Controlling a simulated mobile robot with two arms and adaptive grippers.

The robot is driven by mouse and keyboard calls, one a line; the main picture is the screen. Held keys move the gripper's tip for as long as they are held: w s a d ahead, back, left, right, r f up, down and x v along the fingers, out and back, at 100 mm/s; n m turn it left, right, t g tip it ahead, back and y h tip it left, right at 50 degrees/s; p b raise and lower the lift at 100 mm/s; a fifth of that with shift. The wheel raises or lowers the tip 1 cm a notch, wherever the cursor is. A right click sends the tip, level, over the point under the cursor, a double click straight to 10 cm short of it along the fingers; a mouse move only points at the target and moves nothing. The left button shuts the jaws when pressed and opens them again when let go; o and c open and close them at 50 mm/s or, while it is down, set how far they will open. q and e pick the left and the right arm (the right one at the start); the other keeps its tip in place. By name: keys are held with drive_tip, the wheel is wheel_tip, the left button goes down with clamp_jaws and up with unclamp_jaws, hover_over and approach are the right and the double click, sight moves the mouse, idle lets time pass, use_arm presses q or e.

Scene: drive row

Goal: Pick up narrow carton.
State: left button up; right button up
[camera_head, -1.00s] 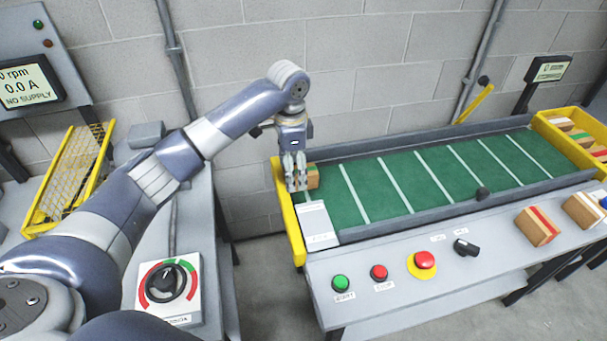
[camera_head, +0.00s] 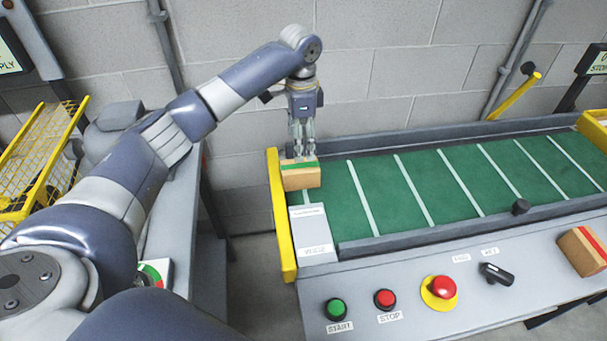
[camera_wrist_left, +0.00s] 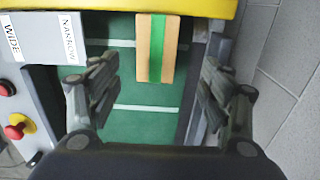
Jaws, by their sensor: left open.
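The carton (camera_head: 301,178), brown with a green stripe, lies on the left end of the green belt; I take it as the narrow carton. It also shows in the left wrist view (camera_wrist_left: 170,50), at top centre. My left gripper (camera_head: 302,148) is open and empty. In the head view its fingers show at the carton's far side, partly hidden behind its top edge. In the left wrist view the fingers (camera_wrist_left: 157,75) stand apart to either side, with the carton between and ahead of them. No contact shows. My right gripper is not in view.
The conveyor has a yellow end rail (camera_head: 281,215) and grey side walls. A label plate (camera_head: 312,232) lies beside the carton. The front panel carries a green button (camera_head: 336,308), red buttons and a black switch (camera_head: 495,273). Another carton (camera_head: 583,250) sits at right.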

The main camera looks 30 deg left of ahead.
sight(300, 166)
use_arm(q)
drive_tip(key=f, duration=0.3)
drive_tip(key=shift+s+f, duration=0.2)
drive_tip(key=shift+s, duration=0.2)
drive_tip(key=shift+f+p, duration=0.7)
drive_tip(key=shift+f, duration=2.25)
drive_tip(key=c, duration=1.3)
